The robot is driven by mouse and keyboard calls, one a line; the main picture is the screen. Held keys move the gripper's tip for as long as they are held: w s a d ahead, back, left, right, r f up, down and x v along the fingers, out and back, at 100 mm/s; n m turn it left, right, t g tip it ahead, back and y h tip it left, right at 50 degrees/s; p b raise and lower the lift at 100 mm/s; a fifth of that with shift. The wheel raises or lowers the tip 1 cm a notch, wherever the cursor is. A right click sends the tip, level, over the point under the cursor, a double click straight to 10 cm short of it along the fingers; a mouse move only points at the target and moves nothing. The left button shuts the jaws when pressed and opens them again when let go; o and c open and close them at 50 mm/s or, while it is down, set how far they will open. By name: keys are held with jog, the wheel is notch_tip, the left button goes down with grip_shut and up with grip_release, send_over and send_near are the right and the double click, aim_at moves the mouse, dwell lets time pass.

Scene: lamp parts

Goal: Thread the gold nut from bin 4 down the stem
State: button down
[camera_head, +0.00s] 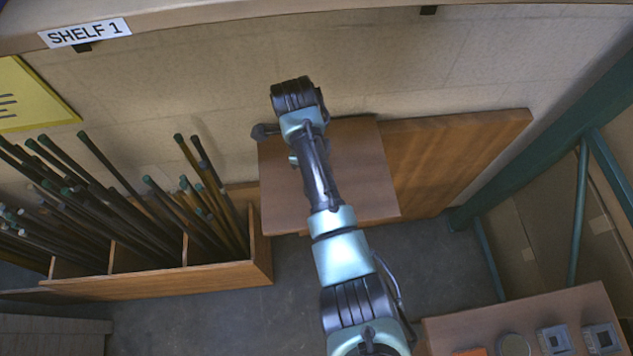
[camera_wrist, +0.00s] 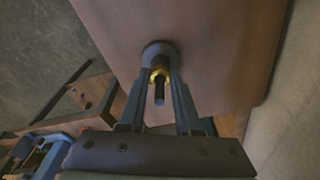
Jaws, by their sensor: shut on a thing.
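In the wrist view, my gripper (camera_wrist: 158,68) has its two dark fingers on either side of a small gold nut (camera_wrist: 157,76), shut on it. The nut sits around a thin dark stem (camera_wrist: 159,94), whose end sticks out past the nut towards the camera. Behind the nut, a dark grey round piece (camera_wrist: 158,50) lies against a brown wooden board (camera_wrist: 215,45). Whether the nut touches the round piece is hard to tell. In the head view, my arm reaches over a brown wooden top (camera_head: 370,180); the nut and fingertips cannot be made out there.
A wooden bin (camera_head: 225,275) of long dark rods stands left of the wooden top, with rods leaning out. A green metal frame (camera_head: 545,145) stands on the right. A small table (camera_head: 450,330) with several parts is at the lower right. A shelf edge labelled SHELF 1 (camera_head: 200,14) runs above.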

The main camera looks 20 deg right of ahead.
jog(key=shift+s+a+f+m, duration=0.2)
jog(key=shift+f+m, duration=0.05)
jog(key=shift+m, duration=0.15)
jog(key=c, duration=0.9)
grip_release()
jog(key=shift+f, duration=0.1)
jog(key=shift+c, duration=0.2)
jog(key=o, duration=0.4)
jog(key=shift+w+d, duration=0.1)
jog(key=shift+d, duration=0.1)
jog(key=shift+w+r, duration=0.1)
jog(key=shift+r, duration=0.1)
jog(key=shift+w+r, duration=0.1)
jog(key=shift+r, duration=0.4)
jog(key=shift+w+a+r+p, duration=0.2)
jog(key=shift+r+p, duration=0.55)
jog(key=shift+r, duration=1.2)
jog(key=shift+w+a+r+p, duration=0.15)
jog(key=shift+r+p, duration=0.65)
jog(key=shift+r, duration=1.2)
jog(key=shift+w+a+r+p, duration=0.15)
jog(key=shift+r+p, duration=0.6)
jog(key=shift+r, duration=1.2)
jog(key=shift+s+a+f, duration=0.1)
jog(key=shift+a, duration=0.1)
